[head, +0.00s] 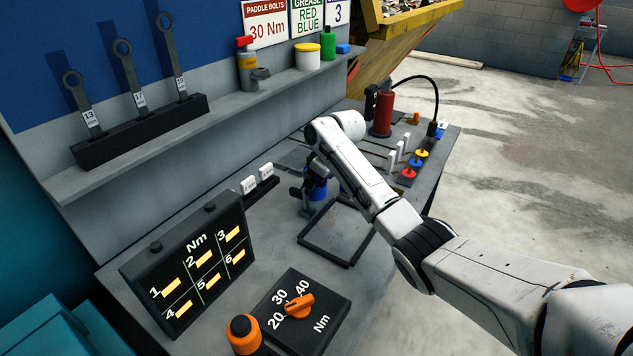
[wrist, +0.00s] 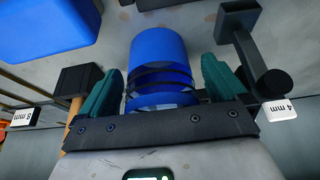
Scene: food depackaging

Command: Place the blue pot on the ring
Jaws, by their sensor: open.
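The blue pot (wrist: 158,48) is a blue cylinder between my gripper's teal fingers in the wrist view, with dark bands across its near part. In the head view part of the blue pot (head: 318,194) shows under my wrist, above the bench. My gripper (wrist: 165,88) is open, with one finger on each side of the pot; I cannot tell whether they touch it. In the head view my gripper (head: 314,186) is small and partly hidden by my arm. I cannot pick out the ring with certainty.
A black rectangular frame (head: 348,264) lies on the bench by my gripper. A dial box (head: 315,333) and a numbered Nm panel (head: 161,265) stand nearer. A red cylinder (head: 382,114) stands at the far end. A blue block (wrist: 45,25) shows in the wrist view.

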